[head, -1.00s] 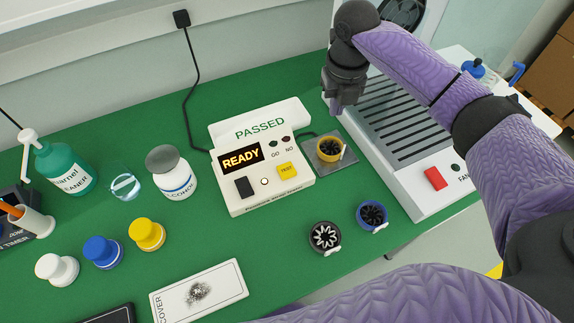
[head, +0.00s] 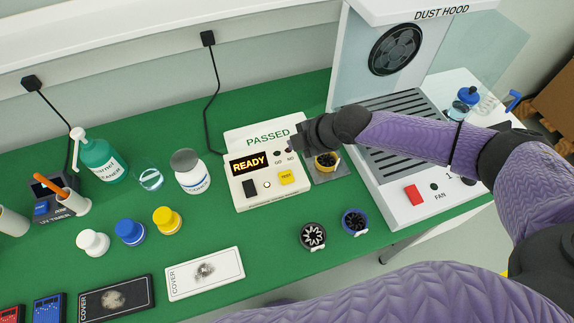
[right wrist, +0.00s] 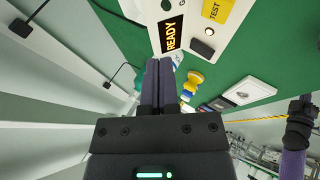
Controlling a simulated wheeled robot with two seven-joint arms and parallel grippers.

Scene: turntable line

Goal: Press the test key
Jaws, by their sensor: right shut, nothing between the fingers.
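The tester (head: 243,194) is a white box with a lit READY display (head: 249,163) and a back panel marked PASSED. The yellow test key (head: 286,177) is on its top at the right, and also shows at the top of the right wrist view (right wrist: 218,9). My right gripper (head: 292,145) is shut and empty, by the tester's right back corner, up and slightly right of the key in the head view. In the right wrist view its shut fingers (right wrist: 158,70) point toward the READY display, left of the key.
A yellow-rimmed fan part (head: 326,160) sits on a grey plate right of the tester, partly behind my gripper. The dust hood (head: 397,205) stands to the right. Two fan parts (head: 313,235) lie in front. Bottles (head: 192,178) stand left.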

